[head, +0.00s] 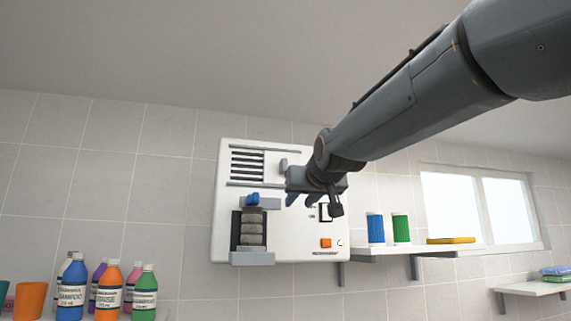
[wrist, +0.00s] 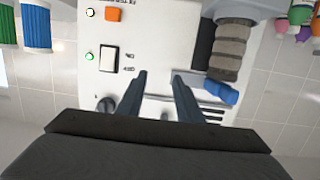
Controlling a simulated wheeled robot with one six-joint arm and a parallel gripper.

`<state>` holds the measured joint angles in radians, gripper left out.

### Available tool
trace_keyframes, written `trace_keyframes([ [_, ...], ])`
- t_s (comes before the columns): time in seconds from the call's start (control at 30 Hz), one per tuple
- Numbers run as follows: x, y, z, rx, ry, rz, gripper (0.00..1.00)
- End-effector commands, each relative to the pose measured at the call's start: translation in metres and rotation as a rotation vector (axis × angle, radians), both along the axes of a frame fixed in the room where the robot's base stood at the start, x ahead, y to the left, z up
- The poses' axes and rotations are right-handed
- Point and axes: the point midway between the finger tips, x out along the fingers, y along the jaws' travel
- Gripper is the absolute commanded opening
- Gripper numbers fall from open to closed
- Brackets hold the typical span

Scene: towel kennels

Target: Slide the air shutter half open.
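The air shutter (head: 273,169) looks like a pale plate between two grey rails on the upper part of a white wall unit (head: 222,225). Dark vent slats (head: 247,166) show to its left; how much the plate covers is unclear. My gripper (head: 302,201) is open and empty in front of the unit, below and right of the knob. In the wrist view its two fingers (wrist: 160,76) are apart with white panel between them.
The unit also carries a rocker switch (wrist: 108,59), an orange button (head: 326,243) and a grey roll stack (head: 252,228) under a blue part (head: 253,199). A shelf (head: 375,254) with blue and green cups is to the right. Bottles (head: 72,285) stand lower left.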

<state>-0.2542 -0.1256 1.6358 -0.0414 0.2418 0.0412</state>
Motion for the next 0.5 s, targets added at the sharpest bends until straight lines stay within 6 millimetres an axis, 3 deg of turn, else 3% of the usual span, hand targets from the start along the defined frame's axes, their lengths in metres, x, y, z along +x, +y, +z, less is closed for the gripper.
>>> trace_keyframes([
  [0.03,-0.007,0.007,0.036,0.013,-0.052,0.012,0.33],
  [0.1,-0.015,0.012,0.072,0.029,-0.107,0.023,0.33],
  [0.2,-0.024,0.016,0.103,0.043,-0.156,0.033,0.33],
  [0.33,-0.022,0.019,0.116,0.049,-0.175,0.037,0.33],
  [0.5,-0.002,0.025,0.116,0.048,-0.174,0.036,0.33],
])
